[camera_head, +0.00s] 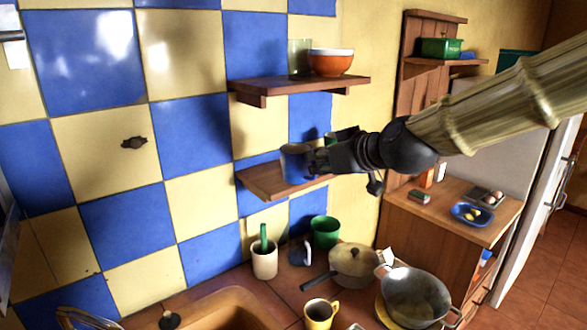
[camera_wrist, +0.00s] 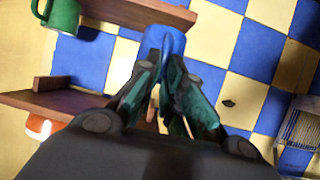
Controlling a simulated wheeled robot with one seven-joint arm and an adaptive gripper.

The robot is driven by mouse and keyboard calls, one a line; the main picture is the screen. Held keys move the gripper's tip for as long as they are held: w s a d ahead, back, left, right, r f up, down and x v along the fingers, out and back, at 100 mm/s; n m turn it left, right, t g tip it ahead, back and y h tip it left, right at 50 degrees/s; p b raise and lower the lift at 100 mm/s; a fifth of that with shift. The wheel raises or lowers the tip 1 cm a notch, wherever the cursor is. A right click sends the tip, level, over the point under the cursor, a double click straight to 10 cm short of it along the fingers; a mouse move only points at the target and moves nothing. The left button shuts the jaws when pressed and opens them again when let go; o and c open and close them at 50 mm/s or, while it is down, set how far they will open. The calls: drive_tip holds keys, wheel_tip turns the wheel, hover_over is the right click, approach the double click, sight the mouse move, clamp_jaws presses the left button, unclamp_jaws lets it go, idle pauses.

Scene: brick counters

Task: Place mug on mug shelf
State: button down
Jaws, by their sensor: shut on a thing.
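The blue mug (camera_head: 294,165) is upright at the lower wall shelf (camera_head: 262,180), over its board. I cannot tell whether its base touches the wood. My gripper (camera_head: 312,160) reaches in from the right and is shut on the mug's near side. In the wrist view the mug (camera_wrist: 168,38) sits between the fingertips (camera_wrist: 163,62), partly hidden by them. A green mug (camera_head: 342,134) stands farther right along that shelf, mostly hidden behind my gripper. It also shows in the wrist view (camera_wrist: 62,14).
An upper shelf (camera_head: 300,84) above holds a glass (camera_head: 299,58) and an orange bowl (camera_head: 331,64). On the counter below are a yellow mug (camera_head: 319,315), a green pot (camera_head: 325,232), a white cup (camera_head: 264,260), a lidded pan (camera_head: 353,265) and a metal pot (camera_head: 415,295).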

sight(295, 148)
drive_tip(key=w+a+p, duration=0.1)
drive_tip(key=w, duration=0.2)
drive_tip(key=w+a+p, duration=0.1)
drive_tip(key=w+a, duration=0.1)
drive_tip(key=w, duration=0.2)
drive_tip(key=w+a+f+p, duration=0.1)
drive_tip(key=w+a, duration=0.1)
drive_tip(key=w, duration=0.1)
drive_tip(key=shift+w+p, duration=0.15)
drive_tip(key=shift+p, duration=0.15)
drive_tip(key=shift+f+p, duration=0.85)
drive_tip(key=shift+f, duration=0.85)
drive_tip(key=shift+f, duration=0.1)
drive_tip(key=c, duration=1.5)
unclamp_jaws()
drive_tip(key=shift+d, duration=0.1)
drive_tip(key=shift+c, duration=0.2)
drive_tip(key=b+v, duration=0.3)
drive_tip(key=v, duration=0.9)
